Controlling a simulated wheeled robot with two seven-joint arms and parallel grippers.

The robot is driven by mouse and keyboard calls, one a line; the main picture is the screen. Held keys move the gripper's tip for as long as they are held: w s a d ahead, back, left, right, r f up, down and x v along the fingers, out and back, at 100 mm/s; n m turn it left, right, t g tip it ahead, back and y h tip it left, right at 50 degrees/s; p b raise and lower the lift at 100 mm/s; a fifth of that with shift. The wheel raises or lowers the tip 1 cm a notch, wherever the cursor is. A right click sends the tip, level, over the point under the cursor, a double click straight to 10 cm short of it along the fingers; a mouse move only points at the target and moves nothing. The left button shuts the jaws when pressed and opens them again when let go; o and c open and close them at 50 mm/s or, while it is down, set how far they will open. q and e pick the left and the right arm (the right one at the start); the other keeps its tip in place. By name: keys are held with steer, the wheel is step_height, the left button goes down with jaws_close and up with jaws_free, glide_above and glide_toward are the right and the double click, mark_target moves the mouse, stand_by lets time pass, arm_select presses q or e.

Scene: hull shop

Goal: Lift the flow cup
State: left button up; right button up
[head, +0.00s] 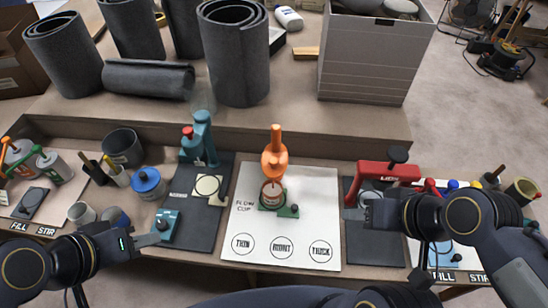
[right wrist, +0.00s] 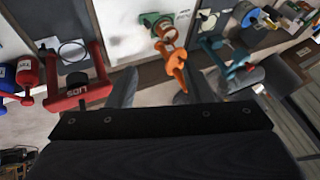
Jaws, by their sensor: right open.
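The flow cup (head: 273,165) is orange with an upright handle and a pale, red-marked label. It stands on a green base (head: 289,211) on the white board marked FLOW CUP (head: 310,190). In the right wrist view the orange cup (right wrist: 172,58) appears beyond the fingers, touched by neither. My right gripper (head: 376,213) is open and empty, to the right of the cup near the red tool. Its spread fingers (right wrist: 155,90) show in the right wrist view. My left gripper (head: 152,238) is left of the board, by a small teal block (head: 164,225); its jaw gap is unclear.
A red tool (head: 385,172) stands on the dark mat right of the board. A teal tool (head: 200,140) stands left of it. The board has printed circles THIN, RIGHT and THICK and is clear there. Grey rolls (head: 235,55) and a grey box (head: 370,60) stand behind.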

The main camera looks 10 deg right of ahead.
steer(key=w+d+f+t+h+b, duration=0.1)
steer(key=w+d+f+t+b, duration=0.1)
steer(key=w+f+b, duration=0.5)
steer(key=n+t+y+b, duration=0.7)
steer(key=n+t+b, duration=0.1)
steer(key=b, duration=1.9)
glide_toward(277, 164)
steer(key=x, duration=0.4)
steer(key=b+x, duration=0.2)
steer(key=x, duration=0.5)
steer(key=shift+w+a+r, duration=0.1)
steer(key=shift+w+a, duration=0.05)
steer(key=shift+a, duration=0.1)
steer(key=shift+h, duration=0.3)
jaws_close()
